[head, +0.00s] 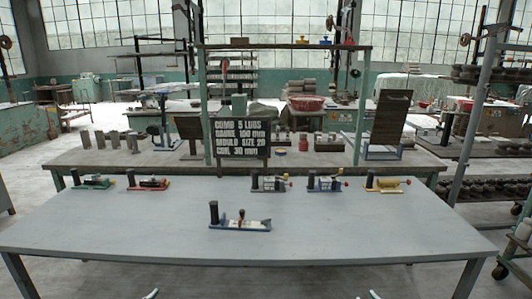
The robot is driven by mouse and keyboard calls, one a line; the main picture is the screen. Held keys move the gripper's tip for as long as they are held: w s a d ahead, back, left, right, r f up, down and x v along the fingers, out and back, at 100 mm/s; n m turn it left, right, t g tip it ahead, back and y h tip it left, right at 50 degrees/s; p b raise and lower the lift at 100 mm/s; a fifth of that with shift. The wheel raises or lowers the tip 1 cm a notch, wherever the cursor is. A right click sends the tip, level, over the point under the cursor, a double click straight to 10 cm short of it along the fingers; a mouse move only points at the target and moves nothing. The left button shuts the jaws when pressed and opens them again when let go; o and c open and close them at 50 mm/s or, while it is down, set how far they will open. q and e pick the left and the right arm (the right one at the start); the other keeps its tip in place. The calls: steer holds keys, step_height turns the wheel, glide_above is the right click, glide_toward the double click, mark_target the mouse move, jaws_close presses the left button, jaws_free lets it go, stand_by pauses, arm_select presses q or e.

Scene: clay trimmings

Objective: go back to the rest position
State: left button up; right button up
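Only small pale tips of my grippers show, at the bottom edge of the head view. My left gripper (150,294) is at the lower left and my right gripper (369,295) at the lower right. Both are in front of the near edge of the grey table (330,228), apart from everything on it. The rest of both grippers is cut off by the frame, so their opening is hidden. No object shows at either tip.
On the table are a blue-based device (240,224) in front and, behind it, green (93,182), red (148,184), grey (270,183), blue (326,183) and yellow (387,185) ones. A black sign (241,140) stands behind. The table's front is clear.

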arm_select(q)
steer(key=s+d+f+g, duration=0.1)
steer(key=s+d+f, duration=0.2)
steer(key=s, duration=0.6)
steer(key=s+d+f+g+h, duration=0.1)
steer(key=s+d+f, duration=0.3)
steer(key=s, duration=0.5)
steer(key=s+d+f+n+g, duration=0.1)
steer(key=s+d+f, duration=0.2)
steer(key=s, duration=0.7)
steer(key=shift+d+f+g+h, duration=0.3)
steer(key=shift+f+g+h, duration=0.05)
steer(key=shift+g+h, duration=0.05)
arm_select(e)
steer(key=s+a+f+g, duration=0.1)
steer(key=s+a+f, duration=0.2)
steer(key=s, duration=0.6)
steer(key=s+a+f+g+y, duration=0.1)
steer(key=s+a+f, duration=0.3)
steer(key=s, duration=0.5)
steer(key=s+a+f+m+g, duration=0.1)
steer(key=s+a+f, duration=0.2)
steer(key=s, duration=0.7)
steer(key=shift+a+f+g+y, duration=0.3)
steer(key=shift+f+g+y, duration=0.05)
steer(key=shift+g+y, duration=0.05)
